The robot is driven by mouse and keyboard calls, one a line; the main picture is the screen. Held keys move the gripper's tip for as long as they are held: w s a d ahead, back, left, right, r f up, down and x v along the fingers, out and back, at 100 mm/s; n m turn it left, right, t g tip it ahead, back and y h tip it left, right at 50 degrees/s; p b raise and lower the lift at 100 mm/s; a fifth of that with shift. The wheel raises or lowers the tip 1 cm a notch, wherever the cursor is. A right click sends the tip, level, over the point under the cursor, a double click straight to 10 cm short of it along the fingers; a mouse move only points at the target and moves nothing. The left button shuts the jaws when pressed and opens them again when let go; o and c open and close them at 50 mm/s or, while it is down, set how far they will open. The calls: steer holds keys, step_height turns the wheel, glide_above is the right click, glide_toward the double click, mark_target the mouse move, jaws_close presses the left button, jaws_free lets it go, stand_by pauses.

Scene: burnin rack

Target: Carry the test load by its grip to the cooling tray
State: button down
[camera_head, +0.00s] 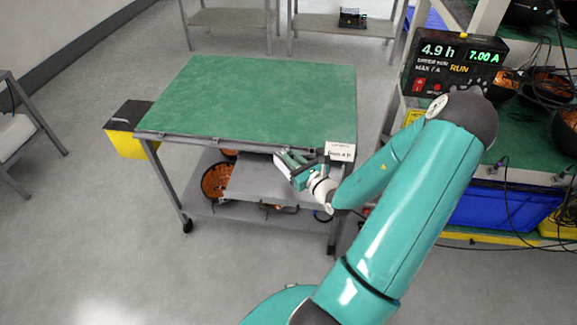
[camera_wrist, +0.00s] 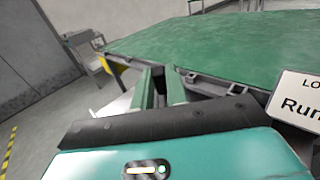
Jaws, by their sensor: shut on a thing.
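My gripper (camera_head: 290,164) is just below the front edge of a green-topped trolley (camera_head: 250,95), near its right corner. In the wrist view my gripper (camera_wrist: 158,88) has its fingers close together on something narrow and dark, mostly hidden, beside a grey rail (camera_wrist: 208,88) on the trolley edge. I cannot tell whether this is the test load's grip. A pale grey flat panel (camera_head: 258,186) is below my gripper; whether it is part of the load or a tray is unclear. No cooling tray can be clearly identified.
A white label card (camera_head: 340,152) stands at the trolley's front right corner. A yellow bin with a dark top (camera_head: 128,128) hangs at its left. A bowl with orange contents (camera_head: 215,181) sits on the lower shelf. A cable-draped rack with a lit meter (camera_head: 455,65) is right.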

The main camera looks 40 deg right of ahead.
mark_target(289, 167)
steer(key=w+f, duration=0.2)
steer(key=shift+w+d+f, duration=0.1)
steer(key=shift+w+f, duration=0.05)
steer(key=shift+f, duration=1.6)
steer(key=shift+f, duration=0.1)
steer(key=c, duration=1.4)
jaws_free()
steer(key=shift+f, duration=0.1)
